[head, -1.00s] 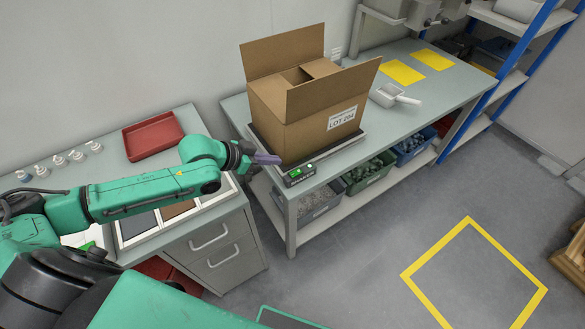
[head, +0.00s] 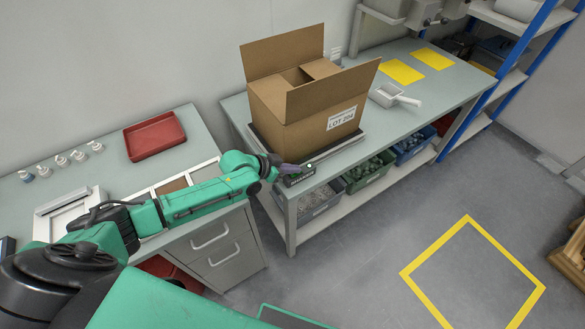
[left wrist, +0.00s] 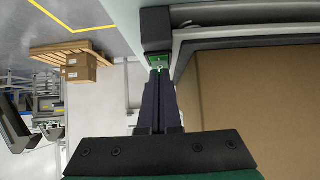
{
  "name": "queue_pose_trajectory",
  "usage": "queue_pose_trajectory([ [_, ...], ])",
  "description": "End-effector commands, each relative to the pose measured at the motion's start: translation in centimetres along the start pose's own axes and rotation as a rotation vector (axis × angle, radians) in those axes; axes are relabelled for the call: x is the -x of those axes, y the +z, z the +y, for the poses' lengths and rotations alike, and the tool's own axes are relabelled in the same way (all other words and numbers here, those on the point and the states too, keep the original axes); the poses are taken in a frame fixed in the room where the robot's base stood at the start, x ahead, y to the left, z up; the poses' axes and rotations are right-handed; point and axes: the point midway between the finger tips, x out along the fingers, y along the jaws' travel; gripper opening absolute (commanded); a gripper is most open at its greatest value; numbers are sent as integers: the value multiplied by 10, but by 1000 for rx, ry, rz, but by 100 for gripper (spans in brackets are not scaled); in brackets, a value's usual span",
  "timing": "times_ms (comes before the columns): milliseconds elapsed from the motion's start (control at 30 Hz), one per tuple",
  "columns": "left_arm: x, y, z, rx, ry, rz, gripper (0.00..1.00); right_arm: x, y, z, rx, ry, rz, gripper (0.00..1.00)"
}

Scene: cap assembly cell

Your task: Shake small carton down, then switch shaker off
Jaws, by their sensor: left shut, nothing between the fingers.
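The brown carton (head: 318,122) stands upright with its flaps open on the shaker plate (head: 345,148); its label reads LOT 204. The shaker's dark control box (head: 297,180) is at the plate's front left corner, partly covered by my gripper. My left gripper (head: 288,168) is shut and empty, its fingertips at the control box. In the left wrist view, the closed fingers (left wrist: 158,80) point at the box's green-lit face (left wrist: 158,68); I cannot tell whether they touch it. The carton's side (left wrist: 260,110) fills the right of that view. My right gripper is out of view.
A white scoop (head: 392,95) and yellow sheets (head: 401,72) lie on the bench to the right. Bins (head: 368,172) stand on the shelf below. A red tray (head: 154,136) and small bottles are on the left counter. The floor in front is clear.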

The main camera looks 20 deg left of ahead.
Motion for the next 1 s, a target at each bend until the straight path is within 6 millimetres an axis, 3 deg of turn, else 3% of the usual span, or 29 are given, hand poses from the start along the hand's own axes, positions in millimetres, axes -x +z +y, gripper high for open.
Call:
queue_pose_trajectory([
  [67,-9,6,0,0,0,2,0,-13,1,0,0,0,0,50],
  [1000,-12,-14,0,1,0,1,0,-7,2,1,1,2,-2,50],
])
